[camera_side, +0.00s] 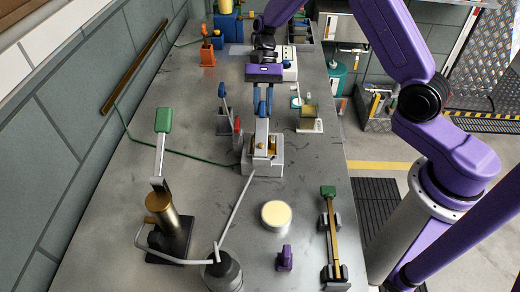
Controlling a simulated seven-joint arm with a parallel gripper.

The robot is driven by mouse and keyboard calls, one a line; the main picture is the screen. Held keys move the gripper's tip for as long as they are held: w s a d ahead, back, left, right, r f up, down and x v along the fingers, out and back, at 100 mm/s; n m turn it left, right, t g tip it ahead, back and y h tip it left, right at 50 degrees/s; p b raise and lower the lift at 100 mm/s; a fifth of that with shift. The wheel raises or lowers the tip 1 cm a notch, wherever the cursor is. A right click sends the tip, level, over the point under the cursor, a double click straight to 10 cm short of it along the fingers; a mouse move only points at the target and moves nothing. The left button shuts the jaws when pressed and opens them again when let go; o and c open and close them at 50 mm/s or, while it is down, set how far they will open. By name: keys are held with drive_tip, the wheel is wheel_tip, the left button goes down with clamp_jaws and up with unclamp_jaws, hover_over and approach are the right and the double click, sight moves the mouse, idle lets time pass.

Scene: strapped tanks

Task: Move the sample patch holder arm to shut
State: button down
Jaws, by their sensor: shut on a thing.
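The likely sample patch holder is a pale metal block (266,168) with a brass-coloured part, on the bench at picture centre. A flat metal arm (262,132) stands up from it, roughly upright. My gripper (263,108) comes down from behind, its purple body above the holder. Its fingers are shut on the blue upper end of this arm, which they partly hide. The exact contact is too small to make out.
A blue-handled lever (221,92) and a small red handle (237,125) stand close on the left. A brass block on a white base (310,119) is to the right. A green-handled lever (163,122), a round cream-topped tank (276,215) and a green-ended strap (330,225) are nearer.

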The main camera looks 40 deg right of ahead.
drive_tip(key=shift+w+d+f, duration=0.15)
drive_tip(key=shift+f, duration=0.5)
drive_tip(key=shift+w+d+f, duration=0.15)
drive_tip(key=shift+f, duration=0.45)
drive_tip(key=shift+w+d+f, duration=0.15)
drive_tip(key=shift+f, duration=0.5)
drive_tip(key=shift+f, duration=0.1)
drive_tip(key=shift+f, duration=1.45)
drive_tip(key=c, duration=1.4)
unclamp_jaws()
drive_tip(key=shift+f, duration=0.15)
drive_tip(key=o, duration=0.5)
drive_tip(key=shift+w, duration=0.1)
drive_tip(key=shift+d, duration=0.1)
